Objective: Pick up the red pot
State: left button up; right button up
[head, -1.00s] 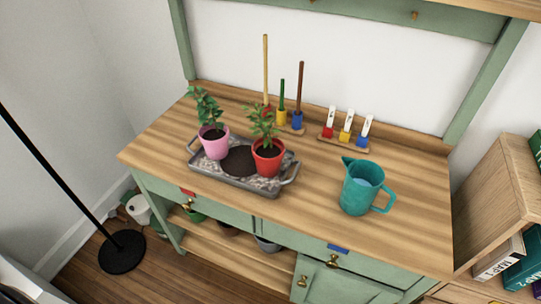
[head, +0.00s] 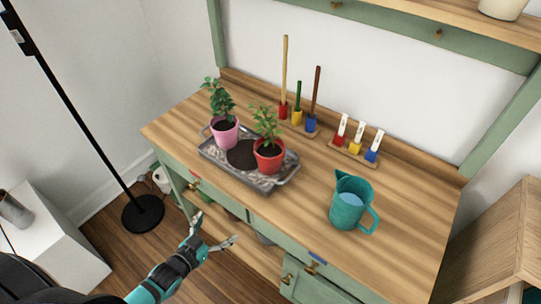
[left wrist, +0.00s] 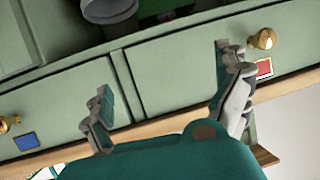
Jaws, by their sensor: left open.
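The red pot (head: 268,157) holds a leafy green plant. It stands upright on the right part of a grey metal tray (head: 262,185) on the wooden bench top. My left gripper (head: 216,230) is open and empty in the head view, in front of the bench and lower than its top, apart from the pot. In the left wrist view the open fingers (left wrist: 165,95) face the green drawer fronts, and the red pot cannot be made out there. My right gripper does not show.
A pink pot (head: 225,133) with a plant shares the tray, with dark soil between the pots. A teal jug (head: 349,203) stands to the right. Tool holders (head: 299,124) line the back. A black stand (head: 143,213) is left of the bench. Bare bench top lies around the tray.

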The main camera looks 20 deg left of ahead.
pick_arm(q)
jog(key=w+d+r+m+t+h+p, duration=0.1)
jog(key=d+r+t+h, duration=0.1)
jog(key=r, duration=0.8)
jog(key=w+d+r+t+h, duration=0.1)
jog(key=w+d+r, duration=0.1)
jog(key=r, duration=0.7)
jog(key=p, duration=0.2)
send_near(273, 145)
jog(key=w, duration=0.2)
jog(key=shift+w+f+t+h, duration=0.25)
jog(key=shift+t+h, duration=0.05)
jog(key=shift+d+p+x, duration=0.15)
jog(key=shift+x, duration=1.35)
jog(key=shift+d+p+x, duration=0.15)
jog(key=shift+d+x, duration=0.05)
jog(key=shift+x, duration=1.3)
jog(key=shift+s+f, duration=0.15)
jog(key=shift+s, duration=0.05)
jog(key=shift+c, duration=0.4)
jog(key=c, duration=1.3)
